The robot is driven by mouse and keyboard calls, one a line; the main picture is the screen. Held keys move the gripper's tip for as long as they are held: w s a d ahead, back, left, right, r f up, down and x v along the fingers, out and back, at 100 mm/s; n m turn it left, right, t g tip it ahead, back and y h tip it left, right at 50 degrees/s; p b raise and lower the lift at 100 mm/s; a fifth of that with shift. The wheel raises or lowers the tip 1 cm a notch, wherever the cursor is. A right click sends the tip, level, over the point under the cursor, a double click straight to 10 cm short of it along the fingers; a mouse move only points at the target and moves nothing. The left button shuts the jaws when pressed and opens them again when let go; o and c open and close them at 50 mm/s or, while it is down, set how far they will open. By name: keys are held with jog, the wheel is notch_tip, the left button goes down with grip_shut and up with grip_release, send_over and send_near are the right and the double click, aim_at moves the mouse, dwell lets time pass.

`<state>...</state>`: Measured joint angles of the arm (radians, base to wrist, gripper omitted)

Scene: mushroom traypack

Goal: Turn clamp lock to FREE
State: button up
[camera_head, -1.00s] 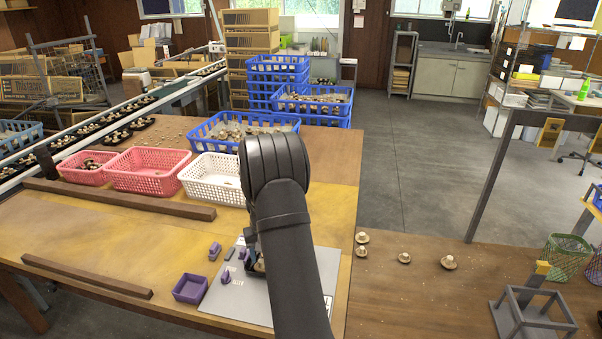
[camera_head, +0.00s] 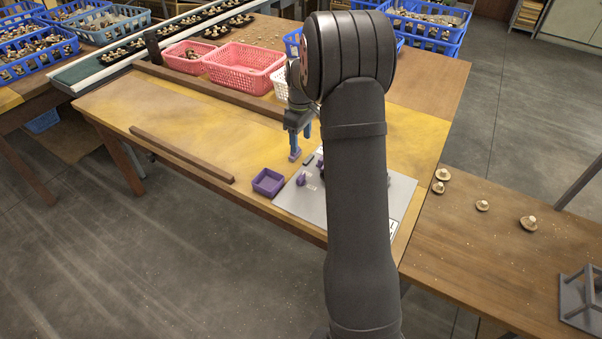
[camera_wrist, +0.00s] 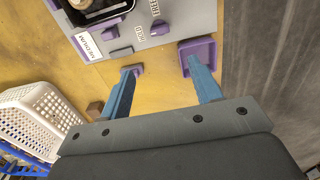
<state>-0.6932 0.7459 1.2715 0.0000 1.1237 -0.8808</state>
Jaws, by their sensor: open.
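The grey board (camera_head: 400,200) lies on the yellow table, partly hidden behind my arm. It carries a purple knob (camera_head: 302,181) and a second purple piece (camera_head: 320,163). In the wrist view, the knob (camera_wrist: 160,28) sits near small HOLD and FREE labels, and the second piece (camera_wrist: 110,33) is beside a MEDIUM label. I cannot tell which label the knob points to. My gripper (camera_head: 300,142) is open and empty, off the board's edge.
A purple tray (camera_head: 268,173) stands left of the board, near the table edge. Wooden rails (camera_head: 180,155) lie along the table. Pink baskets (camera_head: 243,82) and a white basket (camera_wrist: 45,120) stand behind. Mushrooms (camera_head: 483,205) lie on the brown table at right.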

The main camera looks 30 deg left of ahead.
aim_at(301, 176)
notch_tip(301, 176, down, 15)
jog(key=shift+f, duration=0.15)
jog(key=shift+c, duration=0.2)
jog(key=c, duration=0.9)
